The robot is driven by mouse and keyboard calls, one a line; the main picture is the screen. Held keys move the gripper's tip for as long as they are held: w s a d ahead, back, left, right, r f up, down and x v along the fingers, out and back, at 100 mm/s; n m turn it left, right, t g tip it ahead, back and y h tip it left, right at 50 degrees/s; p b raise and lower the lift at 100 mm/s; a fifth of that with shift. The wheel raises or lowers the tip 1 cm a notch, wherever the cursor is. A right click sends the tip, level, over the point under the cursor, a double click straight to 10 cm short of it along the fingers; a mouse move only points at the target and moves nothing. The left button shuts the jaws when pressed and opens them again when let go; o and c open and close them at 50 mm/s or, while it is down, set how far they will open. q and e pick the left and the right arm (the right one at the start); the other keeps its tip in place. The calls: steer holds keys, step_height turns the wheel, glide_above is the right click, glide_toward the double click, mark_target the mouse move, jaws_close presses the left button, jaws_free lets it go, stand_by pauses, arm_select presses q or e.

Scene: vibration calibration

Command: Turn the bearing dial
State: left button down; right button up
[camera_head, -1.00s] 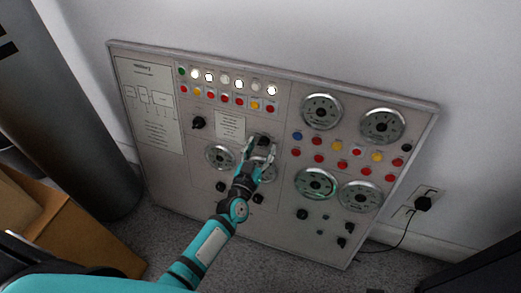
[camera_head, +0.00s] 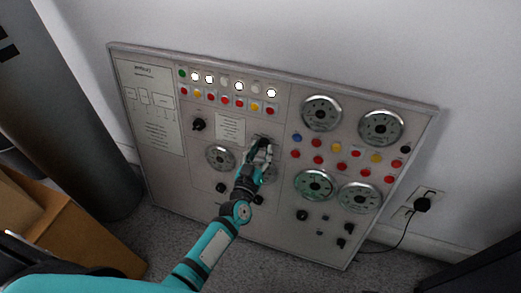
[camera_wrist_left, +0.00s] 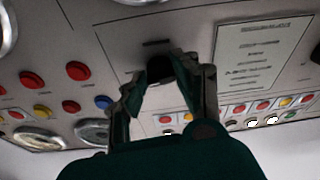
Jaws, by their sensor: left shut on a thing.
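A grey control panel (camera_head: 245,228) leans against the wall. My left gripper (camera_head: 263,147) is at its middle, in front of the panel, to the right of the small text plate (camera_head: 230,127). In the left wrist view, my left gripper (camera_wrist_left: 162,76) has its two fingertips on either side of a small black knob (camera_wrist_left: 160,67), shut on it. The fingers mostly hide this knob in the head view. A short dark label (camera_wrist_left: 156,43) sits beside the knob. I cannot read which control is named bearing. My right gripper is not in view.
Round metal gauges (camera_head: 321,112) sit on the panel's right part, with another gauge (camera_head: 220,157) left of my gripper. Red, yellow and blue buttons lie in rows. A cardboard box (camera_head: 75,232) stands at left. A plug with a cable (camera_head: 423,204) is at right.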

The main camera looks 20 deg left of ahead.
arm_select(q)
steer(key=n+p, duration=0.1)
steer(key=n, duration=0.2)
steer(key=n+y+p, duration=0.1)
steer(key=n, duration=0.2)
steer(key=shift+d+r+y, duration=0.15)
steer(key=shift+d+y, duration=0.05)
steer(key=shift+y, duration=0.1)
steer(key=shift+n+g+p, duration=0.3)
steer(key=shift+n+p, duration=0.2)
steer(key=shift+n, duration=0.7)
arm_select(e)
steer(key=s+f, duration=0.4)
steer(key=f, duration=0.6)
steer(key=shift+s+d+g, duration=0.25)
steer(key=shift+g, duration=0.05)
arm_select(q)
steer(key=c, duration=1)
jaws_free()
steer(key=shift+s+d, duration=0.1)
steer(key=shift+s, duration=0.2)
steer(key=s, duration=0.7)
steer(key=s+d, duration=0.1)
steer(key=s, duration=0.3)
steer(key=shift+s+d+r, duration=0.1)
steer(key=shift+s+r, duration=0.05)
steer(key=shift+r, duration=0.15)
